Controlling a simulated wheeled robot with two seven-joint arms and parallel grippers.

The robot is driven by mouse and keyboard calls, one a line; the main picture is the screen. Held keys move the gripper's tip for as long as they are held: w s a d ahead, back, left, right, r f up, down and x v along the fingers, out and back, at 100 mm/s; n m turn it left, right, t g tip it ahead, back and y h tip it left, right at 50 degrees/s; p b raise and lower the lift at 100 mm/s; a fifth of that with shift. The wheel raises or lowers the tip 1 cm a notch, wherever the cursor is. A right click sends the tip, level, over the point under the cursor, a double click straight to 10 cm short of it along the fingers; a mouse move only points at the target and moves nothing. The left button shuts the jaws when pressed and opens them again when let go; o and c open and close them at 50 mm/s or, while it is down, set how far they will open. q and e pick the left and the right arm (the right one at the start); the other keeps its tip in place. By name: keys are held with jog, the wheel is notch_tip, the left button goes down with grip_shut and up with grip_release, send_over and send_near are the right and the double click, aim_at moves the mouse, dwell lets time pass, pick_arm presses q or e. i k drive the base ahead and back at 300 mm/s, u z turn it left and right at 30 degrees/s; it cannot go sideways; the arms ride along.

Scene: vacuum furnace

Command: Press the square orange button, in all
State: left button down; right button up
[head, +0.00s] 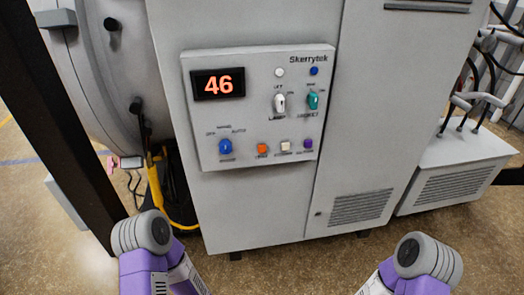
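The square orange button (262,149) is in the lower row of the grey control panel (247,64) on the front of the furnace cabinet. It sits between a blue rotary knob (225,147) and a square white button (285,147). A square purple button (308,144) is further right. Nothing covers the orange button and nothing touches it. I cannot tell from here whether it is pressed in. Only purple and grey links of my two arms show at the bottom left and bottom right. Neither gripper is in view.
The panel also has a display (218,83) reading 46, a white switch (279,103), a teal switch (312,100) and two small round lights or buttons. A dark post (55,120) and the round chamber (105,75) stand left. A low grey unit (455,165) stands right.

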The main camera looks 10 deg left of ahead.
aim_at(262, 148)
jog(key=u, duration=0.6)
jog(key=k, duration=1.35)
jog(key=u, duration=0.2)
jog(key=i, duration=0.4)
jog(key=z, duration=1)
jog(key=i, duration=0.95)
jog(key=u, duration=0.6)
jog(key=i, duration=0.7)
jog(key=u, duration=0.65)
